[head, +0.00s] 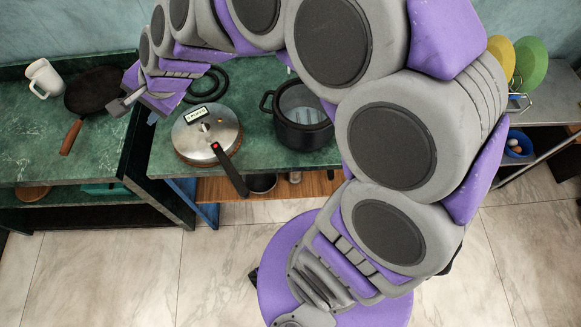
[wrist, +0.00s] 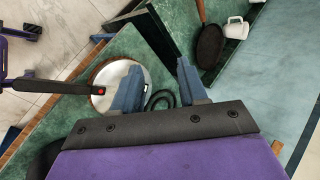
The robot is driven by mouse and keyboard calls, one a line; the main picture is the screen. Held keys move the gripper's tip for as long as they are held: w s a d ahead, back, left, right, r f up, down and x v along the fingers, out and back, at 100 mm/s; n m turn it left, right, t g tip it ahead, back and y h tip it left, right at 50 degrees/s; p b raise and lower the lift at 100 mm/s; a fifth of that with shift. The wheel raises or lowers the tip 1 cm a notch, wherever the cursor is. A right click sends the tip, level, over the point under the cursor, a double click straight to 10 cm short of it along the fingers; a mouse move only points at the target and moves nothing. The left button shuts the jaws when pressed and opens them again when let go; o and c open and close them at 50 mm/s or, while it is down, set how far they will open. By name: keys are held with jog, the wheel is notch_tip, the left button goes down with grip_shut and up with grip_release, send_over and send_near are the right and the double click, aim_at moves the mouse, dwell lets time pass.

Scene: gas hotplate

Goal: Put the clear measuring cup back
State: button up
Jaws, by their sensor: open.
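I cannot make out a clear measuring cup in either view. The only cup in sight is a white cup with a handle (head: 44,78), standing at the far left of the green counter; it also shows in the wrist view (wrist: 236,28). My gripper (wrist: 159,73) is open, with nothing between its two fingers. In the head view my gripper (head: 122,104) is partly hidden by my arm. It hangs over the counter to the right of the dark pan, apart from the cup.
A dark frying pan (head: 94,90) lies beside the cup. A lidded pressure cooker (head: 203,139) with a long handle and a black pot (head: 300,125) stand on the right counter section. A black coil (head: 207,86) lies behind. Plates (head: 530,62) stand at the far right.

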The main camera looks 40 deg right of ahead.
jog(key=s+d+f+n+g+h, duration=0.1)
jog(key=s+d, duration=0.4)
jog(key=s, duration=0.5)
jog(key=s+d+f+n+g+h, duration=0.1)
jog(key=s+d+n+g, duration=0.3)
jog(key=s, duration=0.6)
jog(key=s+d+f+n+g+h, duration=0.2)
jog(key=s+d+n, duration=0.3)
jog(key=s, duration=0.5)
jog(key=shift+s+d+n+h, duration=0.25)
jog(key=shift+d+n+h, duration=0.1)
jog(key=shift+n+h, duration=0.35)
jog(key=shift+f, duration=0.1)
